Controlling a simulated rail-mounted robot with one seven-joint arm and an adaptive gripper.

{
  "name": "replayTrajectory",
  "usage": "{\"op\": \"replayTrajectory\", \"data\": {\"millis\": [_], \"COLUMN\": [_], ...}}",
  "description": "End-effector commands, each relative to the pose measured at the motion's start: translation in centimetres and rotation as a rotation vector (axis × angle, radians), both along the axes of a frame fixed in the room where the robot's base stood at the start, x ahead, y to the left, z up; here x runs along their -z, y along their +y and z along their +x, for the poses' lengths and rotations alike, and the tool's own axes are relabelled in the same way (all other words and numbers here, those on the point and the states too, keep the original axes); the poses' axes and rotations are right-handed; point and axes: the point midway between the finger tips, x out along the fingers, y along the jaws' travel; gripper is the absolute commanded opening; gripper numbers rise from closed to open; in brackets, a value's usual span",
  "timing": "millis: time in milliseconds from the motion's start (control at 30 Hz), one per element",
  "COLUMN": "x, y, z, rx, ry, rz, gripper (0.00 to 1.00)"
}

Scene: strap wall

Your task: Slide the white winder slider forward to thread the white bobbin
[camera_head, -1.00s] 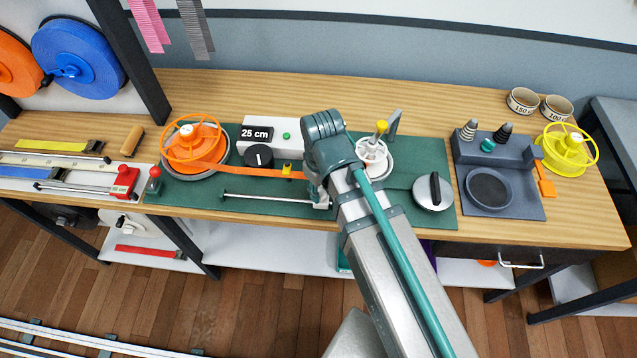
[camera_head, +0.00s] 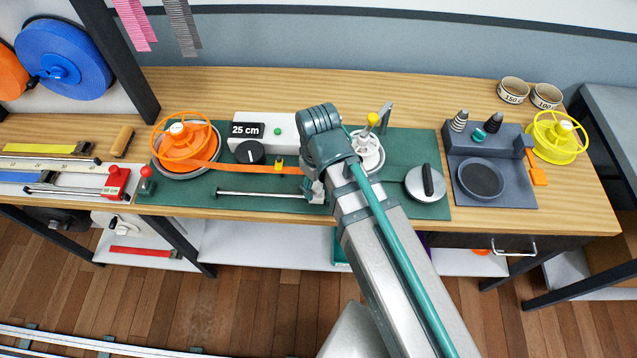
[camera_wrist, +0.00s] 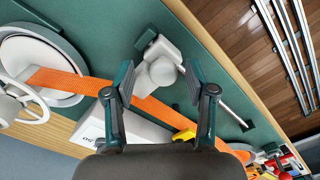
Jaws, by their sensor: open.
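The white winder slider (camera_wrist: 162,70) shows in the wrist view as a pale rounded knob with a green end, on a thin metal rod. My gripper (camera_wrist: 160,80) is open, with one finger on each side of the knob; I cannot tell whether they touch it. In the head view my arm hides most of the slider. The white bobbin (camera_head: 367,150) stands just right of my wrist in the head view, and at the left edge in the wrist view (camera_wrist: 18,102). The orange strap (camera_wrist: 88,84) passes beneath my fingers, its end over the round plate beside the bobbin.
The orange reel (camera_head: 185,140) stands left on the green mat (camera_head: 405,150). A white box marked 25 cm (camera_head: 285,123) and a black knob (camera_head: 249,152) are behind the strap. A silver dial (camera_head: 420,185) and grey tray unit (camera_head: 515,195) stand to the right.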

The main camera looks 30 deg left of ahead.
Motion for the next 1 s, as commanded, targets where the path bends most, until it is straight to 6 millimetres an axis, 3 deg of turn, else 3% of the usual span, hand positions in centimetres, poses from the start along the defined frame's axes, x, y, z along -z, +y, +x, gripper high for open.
{"op": "replayTrajectory", "data": {"millis": [267,700,1000], "x": [-2.7,-9.8,-11.8], "y": [0.1,0.1,0.0], "z": [0.0,0.1,0.0], "rx": [0.0,0.001,0.001], "ry": [-0.001,-0.002,-0.001], "rz": [0.002,0.001,0.0], "gripper": [0.56,0.56,0.56]}}
